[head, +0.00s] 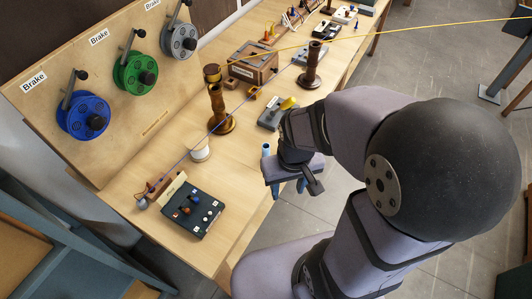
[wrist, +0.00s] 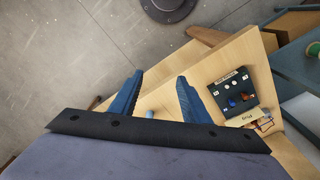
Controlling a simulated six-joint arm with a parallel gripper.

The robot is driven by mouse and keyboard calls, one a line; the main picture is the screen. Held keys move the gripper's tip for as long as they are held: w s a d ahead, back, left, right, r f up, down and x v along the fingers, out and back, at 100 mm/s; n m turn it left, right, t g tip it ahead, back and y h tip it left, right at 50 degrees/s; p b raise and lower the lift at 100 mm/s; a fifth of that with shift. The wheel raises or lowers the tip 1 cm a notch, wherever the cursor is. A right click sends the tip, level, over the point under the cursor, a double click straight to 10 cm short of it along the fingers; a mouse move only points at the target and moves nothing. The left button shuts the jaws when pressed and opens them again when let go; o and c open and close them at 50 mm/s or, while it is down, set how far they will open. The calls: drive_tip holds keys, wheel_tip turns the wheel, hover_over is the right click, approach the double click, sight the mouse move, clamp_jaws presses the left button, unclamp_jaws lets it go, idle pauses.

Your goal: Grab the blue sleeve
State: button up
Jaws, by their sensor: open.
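A black tray (head: 192,207) lies on the near end of the bench and holds a small blue piece (head: 195,198), likely the blue sleeve, and an orange-brown piece beside it. The wrist view shows the tray (wrist: 241,78) right of my fingers, with the blue piece (wrist: 232,102) on it. A light blue cylinder (head: 266,150) stands near the bench's right edge, close to my gripper. It also shows low between the fingers in the wrist view (wrist: 150,114). My gripper (head: 288,188) is open and empty, over the bench's right edge, apart from the tray.
A white spool (head: 200,152), a brown post (head: 220,112) and a second post (head: 312,70) stand on the bench. A blue wire runs low across it, and a yellow wire (head: 400,35) crosses above. Blue, green and grey reels hang on the back board.

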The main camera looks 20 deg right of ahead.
sight(268, 152)
drive_tip(key=w+f+t+b, duration=0.3)
drive_tip(key=w+f, duration=0.2)
drive_tip(key=w, duration=0.1)
drive_tip(key=w+f+t+b, duration=0.4)
drive_tip(key=w+f, duration=0.1)
drive_tip(key=w, duration=0.2)
drive_tip(key=w+f+n+t+b, duration=0.1)
drive_tip(key=w+f+t+b, duration=0.2)
drive_tip(key=w, duration=0.4)
drive_tip(key=shift+w+d+f+t+y+b, duration=0.15)
drive_tip(key=shift+d+f+t+b, duration=0.1)
drive_tip(key=shift+f, duration=0.4)
drive_tip(key=shift+d+f+t+y+b, duration=0.15)
drive_tip(key=shift+f+t, duration=0.1)
drive_tip(key=shift+f, duration=0.35)
drive_tip(key=shift+w+f+t+b, duration=0.25)
drive_tip(key=shift+t+b, duration=0.15)
drive_tip(key=shift+t, duration=0.2)
drive_tip(key=shift+w+a+f+t+b, duration=0.1)
drive_tip(key=shift+w+t+b, duration=0.1)
drive_tip(key=shift+t+b, duration=0.7)
drive_tip(key=shift+s+t+y+b, duration=0.2)
drive_tip(key=shift+t+y+b, duration=0.1)
drive_tip(key=shift+t+b, duration=0.45)
drive_tip(key=shift+s+r+t+b, duration=0.4)
drive_tip(key=shift+s+r+t, duration=0.2)
drive_tip(key=shift+t, duration=0.35)
drive_tip(key=shift+w, duration=0.1)
drive_tip(key=shift+w, duration=0.1)
